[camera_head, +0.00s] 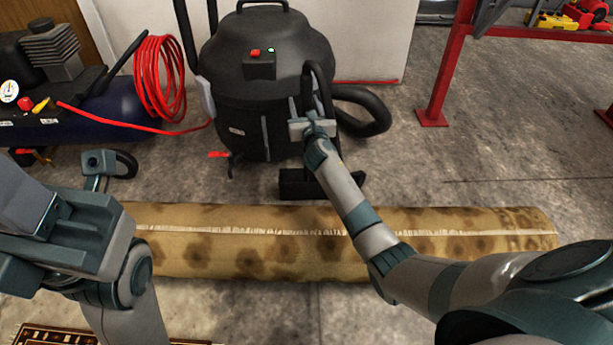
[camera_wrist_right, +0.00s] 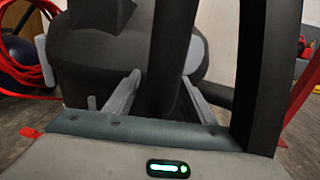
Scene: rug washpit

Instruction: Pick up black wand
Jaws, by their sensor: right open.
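The black wand (camera_head: 328,112) stands upright in front of the black vacuum (camera_head: 265,75), with a curved handle at the top and a flat floor head (camera_head: 310,184) on the concrete. My right gripper (camera_head: 309,112) is at the wand's upper part, just below the curve. In the right wrist view its two fingers (camera_wrist_right: 160,98) are spread apart. A dark tube (camera_wrist_right: 166,62) shows between them and a thick dark post (camera_wrist_right: 264,70) rises close on the right; I cannot tell whether either touches a finger. My left gripper (camera_head: 97,165) is at the left, its fingers unclear.
A rolled tan rug (camera_head: 300,243) lies across the floor below my right arm. A compressor (camera_head: 75,115) with a coiled red hose (camera_head: 160,80) stands at the left. A red-legged stand (camera_head: 449,60) is at the right.

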